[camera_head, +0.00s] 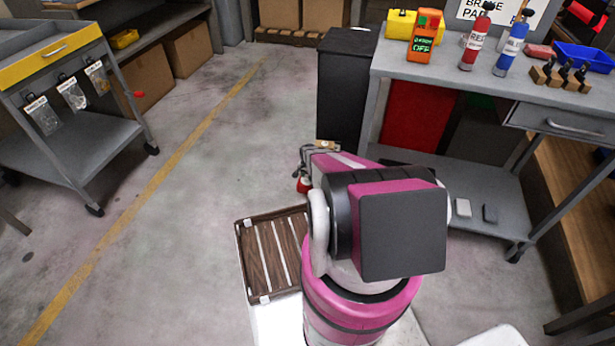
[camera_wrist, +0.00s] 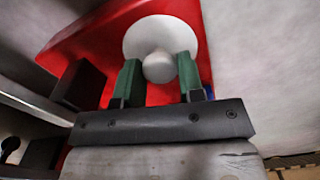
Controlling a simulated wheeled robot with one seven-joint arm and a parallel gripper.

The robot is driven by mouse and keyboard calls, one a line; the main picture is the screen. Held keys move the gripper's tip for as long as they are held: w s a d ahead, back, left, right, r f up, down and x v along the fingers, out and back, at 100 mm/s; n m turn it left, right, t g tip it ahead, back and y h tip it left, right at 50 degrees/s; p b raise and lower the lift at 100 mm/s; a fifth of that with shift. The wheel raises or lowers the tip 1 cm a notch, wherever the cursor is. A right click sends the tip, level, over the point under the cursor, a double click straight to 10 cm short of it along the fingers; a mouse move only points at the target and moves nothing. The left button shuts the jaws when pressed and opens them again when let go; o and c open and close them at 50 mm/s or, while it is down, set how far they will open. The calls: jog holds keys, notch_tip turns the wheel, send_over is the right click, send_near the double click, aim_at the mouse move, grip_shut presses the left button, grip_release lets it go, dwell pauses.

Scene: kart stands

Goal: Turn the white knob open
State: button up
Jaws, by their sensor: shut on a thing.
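The white knob (camera_wrist: 160,40) shows in the wrist view as a round pale disc with a small ball-shaped middle, set on a red surface (camera_wrist: 100,38). My gripper (camera_wrist: 158,75) has a green-padded finger on each side of the ball-shaped middle and is shut on the knob. In the head view my gripper (camera_head: 305,168) is partly hidden by my arm. A small red patch (camera_head: 303,185) shows below it there, and the knob itself cannot be made out in that view.
A grey workbench (camera_head: 480,86) with red and blue bottles and an orange device (camera_head: 425,36) stands at the right, beside a dark bin (camera_head: 345,90). A grey cart (camera_head: 70,150) with a yellow drawer stands at the left.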

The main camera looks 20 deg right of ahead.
aim_at(307, 176)
jog(key=o, duration=0.9)
jog(key=shift+r, duration=0.15)
notch_tip(307, 176, up, 11)
jog(key=shift+f, duration=0.2)
